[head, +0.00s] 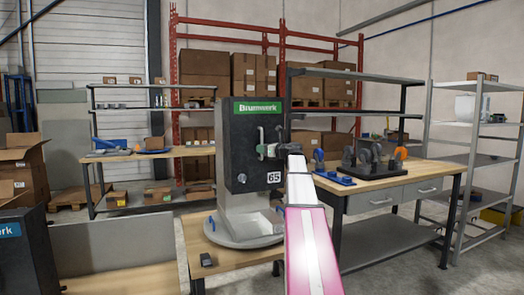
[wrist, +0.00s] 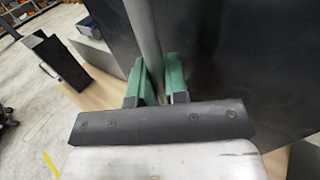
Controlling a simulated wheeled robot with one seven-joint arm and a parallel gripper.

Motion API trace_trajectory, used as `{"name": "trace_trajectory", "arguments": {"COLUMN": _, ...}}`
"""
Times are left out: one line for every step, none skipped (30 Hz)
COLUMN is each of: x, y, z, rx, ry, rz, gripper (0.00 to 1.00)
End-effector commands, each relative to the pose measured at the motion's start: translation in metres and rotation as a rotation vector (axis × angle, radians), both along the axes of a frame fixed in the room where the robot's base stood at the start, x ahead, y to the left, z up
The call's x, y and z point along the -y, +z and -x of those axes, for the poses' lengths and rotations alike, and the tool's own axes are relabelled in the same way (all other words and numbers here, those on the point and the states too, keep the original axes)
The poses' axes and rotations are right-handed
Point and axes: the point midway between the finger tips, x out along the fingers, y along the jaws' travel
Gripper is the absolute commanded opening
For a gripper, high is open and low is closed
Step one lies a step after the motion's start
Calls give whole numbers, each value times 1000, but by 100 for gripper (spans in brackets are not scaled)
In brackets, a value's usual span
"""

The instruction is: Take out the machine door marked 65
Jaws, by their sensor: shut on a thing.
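The dark door marked 65 (head: 245,148) stands upright on the front of a grey dispenser machine (head: 237,207) in the head view. It has a green Brunwerk label at the top and a white 65 tag (head: 274,177) low on its right. My gripper (head: 265,150) is at the pale bar handle (head: 262,133) on the door's right side. In the wrist view, my gripper's green fingers (wrist: 157,78) are shut on the handle's grey bar (wrist: 142,28), with the dark door panel (wrist: 230,50) behind and to the right. The gripped part of the bar is partly hidden.
The machine stands on a low wooden table (head: 232,262) with a small dark object (head: 206,259) near its front. A workbench (head: 390,185) with tools stands at right. Another dark machine (head: 20,250) is at the left edge. Racks and shelves line the back.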

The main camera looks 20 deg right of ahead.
Motion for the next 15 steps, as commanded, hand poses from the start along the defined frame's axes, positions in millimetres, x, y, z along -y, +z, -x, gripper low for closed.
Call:
{"name": "trace_trajectory", "arguments": {"x": 0, "y": 2, "z": 1, "rx": 3, "ry": -1, "rz": -2, "gripper": 0}}
{"name": "trace_trajectory", "arguments": {"x": 0, "y": 2, "z": 1, "rx": 3, "ry": 0, "rz": -2, "gripper": 0}}
{"name": "trace_trajectory", "arguments": {"x": 0, "y": 2, "z": 2, "rx": 3, "ry": 0, "rz": -2, "gripper": 0}}
{"name": "trace_trajectory", "arguments": {"x": 0, "y": 2, "z": 3, "rx": 3, "ry": 0, "rz": -2, "gripper": 0}}
{"name": "trace_trajectory", "arguments": {"x": 0, "y": 1, "z": 4, "rx": 3, "ry": 0, "rz": -2, "gripper": 0}}
{"name": "trace_trajectory", "arguments": {"x": 0, "y": 1, "z": 5, "rx": 3, "ry": 0, "rz": -2, "gripper": 0}}
{"name": "trace_trajectory", "arguments": {"x": 0, "y": 1, "z": 6, "rx": 3, "ry": 0, "rz": -2, "gripper": 0}}
{"name": "trace_trajectory", "arguments": {"x": 0, "y": 1, "z": 7, "rx": 3, "ry": 0, "rz": -2, "gripper": 0}}
{"name": "trace_trajectory", "arguments": {"x": 0, "y": 1, "z": 8, "rx": 3, "ry": 0, "rz": -2, "gripper": 0}}
{"name": "trace_trajectory", "arguments": {"x": 0, "y": 1, "z": 9, "rx": 3, "ry": 0, "rz": -2, "gripper": 0}}
{"name": "trace_trajectory", "arguments": {"x": 0, "y": 1, "z": 11, "rx": 3, "ry": 0, "rz": -2, "gripper": 0}}
{"name": "trace_trajectory", "arguments": {"x": 0, "y": 1, "z": 12, "rx": 3, "ry": 0, "rz": -2, "gripper": 0}}
{"name": "trace_trajectory", "arguments": {"x": 0, "y": 1, "z": 13, "rx": 3, "ry": 0, "rz": -2, "gripper": 0}}
{"name": "trace_trajectory", "arguments": {"x": 0, "y": 1, "z": 14, "rx": 3, "ry": 0, "rz": -2, "gripper": 0}}
{"name": "trace_trajectory", "arguments": {"x": 0, "y": 1, "z": 16, "rx": 3, "ry": 0, "rz": -2, "gripper": 0}}
